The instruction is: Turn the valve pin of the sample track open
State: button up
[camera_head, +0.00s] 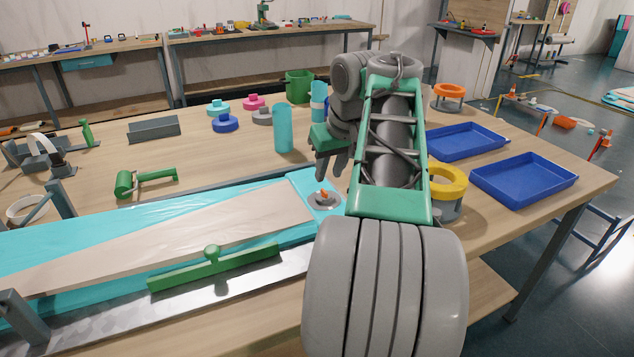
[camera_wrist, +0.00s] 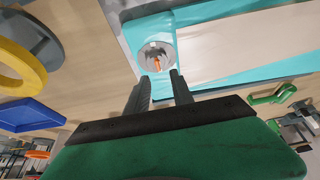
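The sample track (camera_head: 170,235) is a long cyan strip with a beige band, lying on the table at the left. At its right end is a round grey valve with a small orange valve pin (camera_head: 324,194). The pin also shows in the wrist view (camera_wrist: 157,65), just beyond my fingertips. My gripper (camera_head: 331,166) is above and close to the valve, a little behind it in the head view. In the wrist view my gripper (camera_wrist: 162,85) has its two fingers apart with nothing between them. The pin appears between the finger lines, apart from the fingers.
A green bar with a knob (camera_head: 213,270) lies along the track's near side. A green roller (camera_head: 146,182) lies behind the track. A cyan cylinder (camera_head: 283,128) stands near my gripper. A yellow ring (camera_head: 447,180) and blue trays (camera_head: 524,180) are to the right.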

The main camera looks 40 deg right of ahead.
aim_at(325, 191)
jog(key=b+x, duration=0.2)
jog(key=x, duration=0.4)
jog(key=shift+d+f, duration=0.25)
jog(key=shift+c, duration=0.2)
grip_shut()
